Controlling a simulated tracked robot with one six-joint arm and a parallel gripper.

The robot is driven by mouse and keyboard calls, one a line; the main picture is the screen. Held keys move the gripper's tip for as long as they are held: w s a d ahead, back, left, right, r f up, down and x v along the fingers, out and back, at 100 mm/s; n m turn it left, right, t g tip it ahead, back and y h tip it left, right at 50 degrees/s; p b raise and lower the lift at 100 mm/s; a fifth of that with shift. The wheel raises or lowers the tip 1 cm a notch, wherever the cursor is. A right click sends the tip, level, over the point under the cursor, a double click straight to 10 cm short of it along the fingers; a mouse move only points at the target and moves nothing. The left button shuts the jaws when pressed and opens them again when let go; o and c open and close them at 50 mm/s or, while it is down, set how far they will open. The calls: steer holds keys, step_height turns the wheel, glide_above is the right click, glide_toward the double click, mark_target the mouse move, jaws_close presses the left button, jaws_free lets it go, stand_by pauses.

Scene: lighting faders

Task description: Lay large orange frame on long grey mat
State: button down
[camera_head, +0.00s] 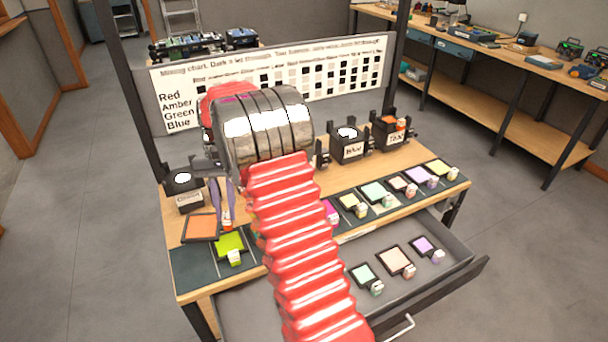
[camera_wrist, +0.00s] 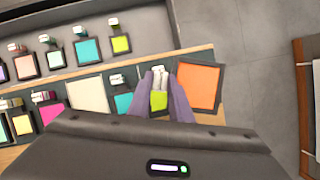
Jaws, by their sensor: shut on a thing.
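The large orange frame (camera_head: 200,227), dark-edged and square, shows at the left end of the long grey mat (camera_head: 190,265). In the wrist view the orange frame (camera_wrist: 199,87) is just right of the fingers. My gripper (camera_head: 226,212) points down, shut on the orange frame's small tab at the frame's right side. The wrist view shows white tabs between my gripper's fingers (camera_wrist: 163,95). I cannot tell whether the frame touches the mat or hangs just above it. My arm hides part of the mat's middle.
A lime frame (camera_head: 230,243) lies close beside the orange one. Several other small frames line the mat to the right. An open drawer (camera_head: 330,300) below holds more frames. A black box (camera_head: 188,192) stands behind the orange frame, and a chart board (camera_head: 270,80) stands at the back.

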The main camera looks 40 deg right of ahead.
steer(key=s+d+r+m+t, duration=0.2)
steer(key=s+d+r+m, duration=0.1)
steer(key=d+m, duration=0.4)
steer(key=s+d+r+m+t+y, duration=0.1)
steer(key=s+d+m, duration=0.5)
steer(key=d, duration=0.7)
step_height(320, 180, up, 2)
steer(key=shift+d+r+m+t+y, duration=0.25)
steer(key=shift+m+t, duration=0.35)
steer(key=shift+t, duration=0.3)
steer(key=shift+s+a+f, duration=0.1)
steer(key=shift+f, duration=0.2)
steer(key=shift+f, duration=8.4)
steer(key=shift+f, duration=1.25)
steer(key=c, duration=1.5)
jaws_free()
steer(key=shift+c, duration=0.2)
